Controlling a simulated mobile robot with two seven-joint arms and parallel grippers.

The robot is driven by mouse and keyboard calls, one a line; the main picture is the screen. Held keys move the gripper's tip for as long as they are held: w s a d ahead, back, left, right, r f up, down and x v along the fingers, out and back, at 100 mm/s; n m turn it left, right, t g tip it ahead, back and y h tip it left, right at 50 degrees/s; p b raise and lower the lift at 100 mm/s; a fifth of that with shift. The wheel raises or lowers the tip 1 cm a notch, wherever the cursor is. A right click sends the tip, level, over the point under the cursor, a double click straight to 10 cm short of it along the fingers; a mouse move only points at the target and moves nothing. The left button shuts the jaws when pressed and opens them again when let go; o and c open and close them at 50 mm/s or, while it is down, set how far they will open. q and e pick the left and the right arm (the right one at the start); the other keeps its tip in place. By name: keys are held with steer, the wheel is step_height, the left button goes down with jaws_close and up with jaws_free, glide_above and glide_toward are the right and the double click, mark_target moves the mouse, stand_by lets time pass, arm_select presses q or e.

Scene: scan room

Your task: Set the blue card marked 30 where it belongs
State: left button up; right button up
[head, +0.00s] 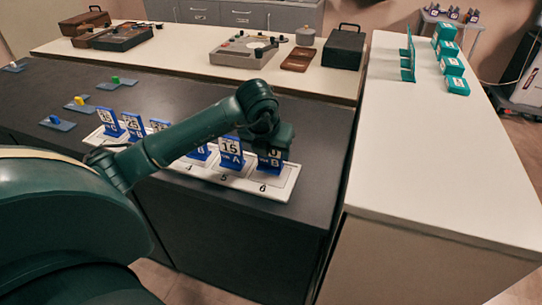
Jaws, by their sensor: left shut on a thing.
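A white strip-shaped tray (283,193) lies on the dark counter and holds a row of blue cards. Numbers 4, 5 and 6 show on its front edge. My left gripper (271,147) is shut on a blue card (269,164) at the right end, above the 6. The gripper hides most of that card's number; a 0 and a B show. I cannot tell if its foot touches the tray. A blue card marked 15 A (231,153) stands to its left, above the 5. My right gripper is not in view.
More blue cards (109,121) stand along the tray, partly behind my left arm. Small blocks on plates (117,84) lie at the back left. A white counter (425,140) with green boxes (453,66) is on the right. Cases and devices (243,49) stand at the back.

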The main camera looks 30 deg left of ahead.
arm_select(q)
steer(key=shift+f, duration=0.9)
steer(key=shift+f, duration=0.1)
steer(key=o, duration=1)
